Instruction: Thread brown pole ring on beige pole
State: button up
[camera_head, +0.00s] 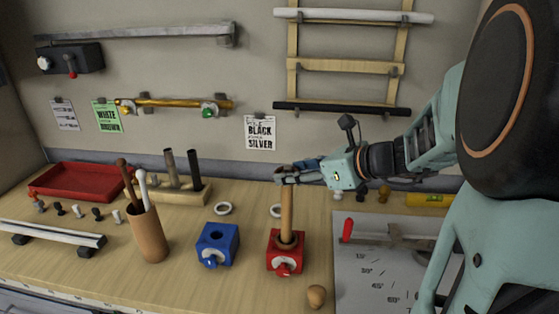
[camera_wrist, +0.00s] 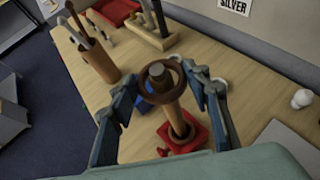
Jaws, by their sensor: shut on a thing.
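The beige pole (camera_head: 287,215) stands upright in a red block (camera_head: 285,258) with a knob on its front. In the wrist view the pole (camera_wrist: 176,118) runs down to the red block (camera_wrist: 185,136). My gripper (camera_head: 286,176) is at the pole's top end, its fingers on both sides of the brown ring (camera_wrist: 144,88), shut on it. The ring appears around the pole's top, with the tip showing inside its opening. Any contact between ring and pole cannot be told. A darker round collar shows around the pole's foot.
A blue block (camera_head: 217,244) stands left of the red block. Pale rings (camera_head: 223,209) lie behind. A brown cup (camera_head: 149,233) with poles, a wooden holder (camera_head: 181,194) and a red tray (camera_head: 62,183) are further left. A grey plate (camera_head: 365,262) and a wooden knob (camera_head: 316,296) are right.

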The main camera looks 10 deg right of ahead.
jog(key=o, duration=0.9)
jog(key=shift+o, duration=0.2)
jog(key=v, duration=0.7)
jog(key=shift+s, duration=0.2)
jog(key=shift+d, duration=0.15)
